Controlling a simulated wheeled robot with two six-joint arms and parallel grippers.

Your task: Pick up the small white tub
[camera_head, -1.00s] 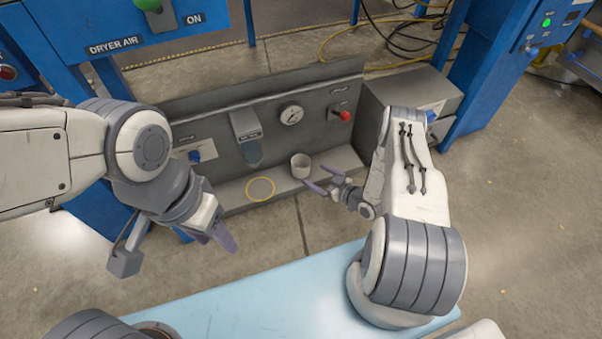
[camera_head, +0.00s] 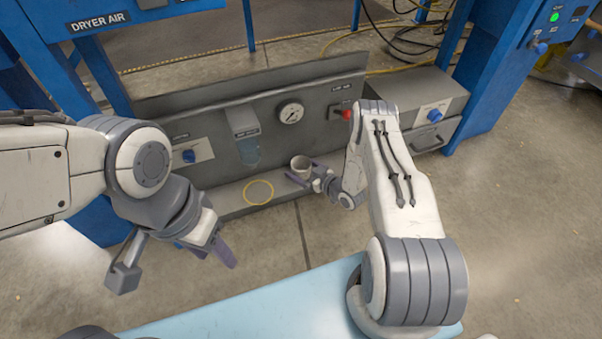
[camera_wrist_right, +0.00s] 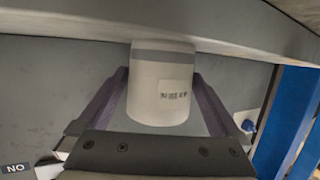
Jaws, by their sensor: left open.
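The small white tub (camera_head: 301,163) stands upright on the grey ledge of the panel, right of a yellow ring. My right gripper (camera_head: 307,173) has its two fingers at either side of the tub. In the right wrist view the tub (camera_wrist_right: 160,85), with a grey band and a printed label, sits between the spread fingers, close to both tips. I cannot tell whether they touch it. My left gripper (camera_head: 212,255) is open and empty, low at the left, well away from the tub.
The yellow ring (camera_head: 258,192) marks a bare spot on the ledge. Behind it stands the grey panel with a gauge (camera_head: 291,112), a red knob (camera_head: 347,114) and a blue-grey spout (camera_head: 247,147). A grey box (camera_head: 425,100) stands at the right.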

